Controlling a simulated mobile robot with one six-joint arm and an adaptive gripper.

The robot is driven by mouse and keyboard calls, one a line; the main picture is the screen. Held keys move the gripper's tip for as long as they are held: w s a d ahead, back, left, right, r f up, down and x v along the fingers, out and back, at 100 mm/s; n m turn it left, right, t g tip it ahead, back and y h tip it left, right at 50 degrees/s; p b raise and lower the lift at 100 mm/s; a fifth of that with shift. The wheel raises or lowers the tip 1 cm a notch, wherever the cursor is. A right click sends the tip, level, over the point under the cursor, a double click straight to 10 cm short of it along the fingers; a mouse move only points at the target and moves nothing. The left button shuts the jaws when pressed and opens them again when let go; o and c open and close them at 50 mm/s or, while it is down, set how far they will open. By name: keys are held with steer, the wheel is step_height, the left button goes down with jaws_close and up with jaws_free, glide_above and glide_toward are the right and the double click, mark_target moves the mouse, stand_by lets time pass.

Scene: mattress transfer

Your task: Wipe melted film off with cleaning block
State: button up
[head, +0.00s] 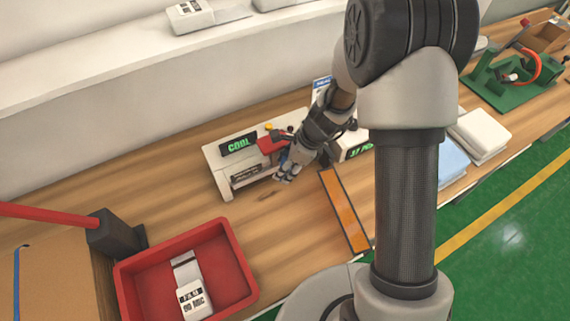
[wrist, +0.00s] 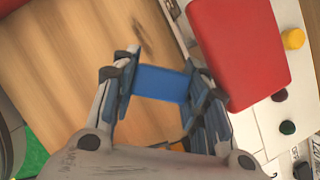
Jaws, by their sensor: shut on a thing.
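My gripper (wrist: 162,82) is shut on a blue block (wrist: 160,84), which spans the gap between the two fingers. In the head view my gripper (head: 287,172) is low at the front right of a white machine (head: 226,172) with a green "COOL" display (head: 238,144). The machine's red part (wrist: 238,50) is close to the right finger in the wrist view. Beside it are a yellow button (wrist: 293,39) and small dark and green buttons. A narrow strip at the machine's edge shows near the top; I cannot make out melted film on it.
A red tray (head: 240,265) holding a white film pack (head: 190,290) stands at the front left. An orange strip (head: 343,210) lies right of the machine. White and blue stacks (head: 478,135) lie farther right.

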steer(key=shift+a+f+m, duration=0.2)
steer(key=shift+f+m, duration=0.05)
steer(key=shift+m, duration=0.05)
step_height(320, 180, down, 6)
steer(key=b, duration=0.5)
steer(key=shift+r+b, duration=0.15)
steer(key=shift+b, duration=0.2)
steer(key=shift+f+b, duration=0.9)
steer(key=shift+f, duration=0.1)
stand_by(0.3)
